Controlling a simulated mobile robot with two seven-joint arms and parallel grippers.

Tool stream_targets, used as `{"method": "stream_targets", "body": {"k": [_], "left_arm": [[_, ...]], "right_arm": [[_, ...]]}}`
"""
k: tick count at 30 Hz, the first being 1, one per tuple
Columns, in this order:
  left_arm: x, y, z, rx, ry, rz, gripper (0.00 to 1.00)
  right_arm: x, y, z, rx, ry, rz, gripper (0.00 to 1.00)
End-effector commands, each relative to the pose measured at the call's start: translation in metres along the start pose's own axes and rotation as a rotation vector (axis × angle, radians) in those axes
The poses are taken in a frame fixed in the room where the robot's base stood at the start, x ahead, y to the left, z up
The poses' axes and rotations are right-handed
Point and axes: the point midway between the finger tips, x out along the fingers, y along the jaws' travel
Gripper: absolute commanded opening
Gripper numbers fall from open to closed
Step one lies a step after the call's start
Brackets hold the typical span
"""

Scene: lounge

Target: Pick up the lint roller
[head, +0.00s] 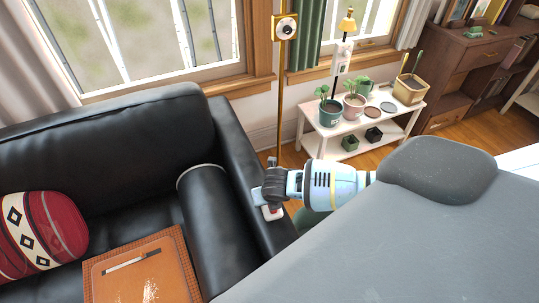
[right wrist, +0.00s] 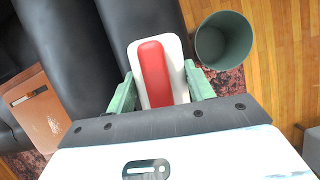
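A red-and-white object (right wrist: 153,72), which appears to be the lint roller, lies on top of the black sofa's arm (head: 240,165). It has a red strip along a white body. In the head view only a small part of it (head: 273,212) shows beneath my right gripper (head: 265,197). In the right wrist view my right gripper (right wrist: 161,88) has its green fingers apart, one on each side of the object's near end. Whether the fingers touch it I cannot tell. My left gripper is not in view.
A green bin (right wrist: 223,40) stands on the floor beside the sofa arm. A brown mat (head: 140,272) with a slim object on it and a red patterned cushion (head: 38,235) lie on the sofa. A white plant stand (head: 372,135) and a thin lamp pole (head: 279,90) stand behind.

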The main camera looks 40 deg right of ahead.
Motion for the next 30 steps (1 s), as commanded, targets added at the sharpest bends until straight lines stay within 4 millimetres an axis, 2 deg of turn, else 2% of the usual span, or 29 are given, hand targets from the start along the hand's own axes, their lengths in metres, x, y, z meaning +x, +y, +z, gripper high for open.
{"method": "stream_targets", "body": {"k": [1,4,5,16,23,30], "left_arm": [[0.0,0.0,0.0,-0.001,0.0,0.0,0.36],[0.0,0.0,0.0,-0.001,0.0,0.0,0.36],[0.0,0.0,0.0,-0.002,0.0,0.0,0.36],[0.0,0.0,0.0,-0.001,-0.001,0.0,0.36],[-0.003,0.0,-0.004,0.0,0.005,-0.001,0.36],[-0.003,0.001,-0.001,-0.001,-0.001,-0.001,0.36]], "right_arm": [[0.0,0.0,0.0,0.0,0.0,0.0,0.4],[0.0,0.0,0.0,0.0,0.0,0.0,0.27],[0.0,0.0,0.0,0.0,-0.001,0.001,0.26],[-0.006,0.0,0.003,0.0,-0.002,0.0,0.26],[-0.034,0.0,0.016,0.0,-0.005,0.003,0.26],[-0.05,0.047,-0.015,-0.003,0.002,0.007,0.26]]}}
